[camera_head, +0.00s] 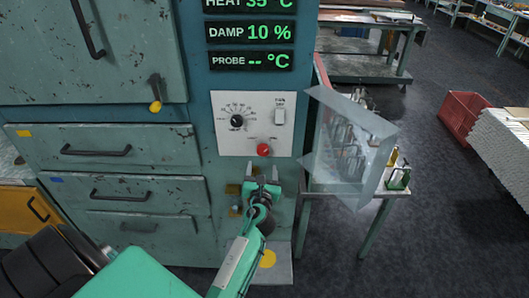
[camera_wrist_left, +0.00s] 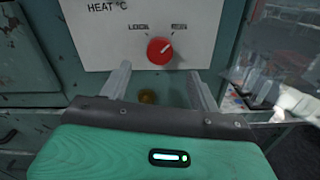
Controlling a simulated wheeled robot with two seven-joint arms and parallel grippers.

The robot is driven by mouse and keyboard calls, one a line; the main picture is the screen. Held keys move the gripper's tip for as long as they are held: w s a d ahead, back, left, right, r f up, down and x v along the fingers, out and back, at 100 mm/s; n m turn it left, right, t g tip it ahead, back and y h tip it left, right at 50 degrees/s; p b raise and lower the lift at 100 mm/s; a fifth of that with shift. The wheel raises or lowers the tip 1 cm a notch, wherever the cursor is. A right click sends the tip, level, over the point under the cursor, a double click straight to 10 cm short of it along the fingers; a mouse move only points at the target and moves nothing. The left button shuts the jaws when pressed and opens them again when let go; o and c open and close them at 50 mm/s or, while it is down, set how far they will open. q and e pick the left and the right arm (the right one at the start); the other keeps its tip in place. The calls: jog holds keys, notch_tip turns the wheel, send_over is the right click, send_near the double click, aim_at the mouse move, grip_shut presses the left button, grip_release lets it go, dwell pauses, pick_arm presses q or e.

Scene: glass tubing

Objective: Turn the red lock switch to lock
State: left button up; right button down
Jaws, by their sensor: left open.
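The red lock switch (camera_head: 263,150) is a round knob low on a white control panel (camera_head: 228,140). In the left wrist view the red knob (camera_wrist_left: 160,50) has a pale pointer mark aimed up and right, toward the right-hand label. The label "LOCK" (camera_wrist_left: 138,27) is on its upper left. My left gripper (camera_head: 262,171) is just below the knob in the head view, its two fingers apart and pointing up. In the wrist view the open fingers (camera_wrist_left: 159,74) sit below and to either side of the knob, with nothing between them. My right gripper is not in view.
Above the knob are a black dial (camera_head: 237,121) and a white rocker switch (camera_head: 280,115). A brass-coloured fitting (camera_head: 233,190) is low on the cabinet. A transparent panel (camera_head: 350,145) stands close on the right, by a small table. Drawers with handles are on the left.

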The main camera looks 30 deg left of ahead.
aim_at(263, 151)
pick_arm(q)
jog(key=x, duration=0.8)
jog(key=shift+p, duration=0.35)
jog(key=c, duration=1)
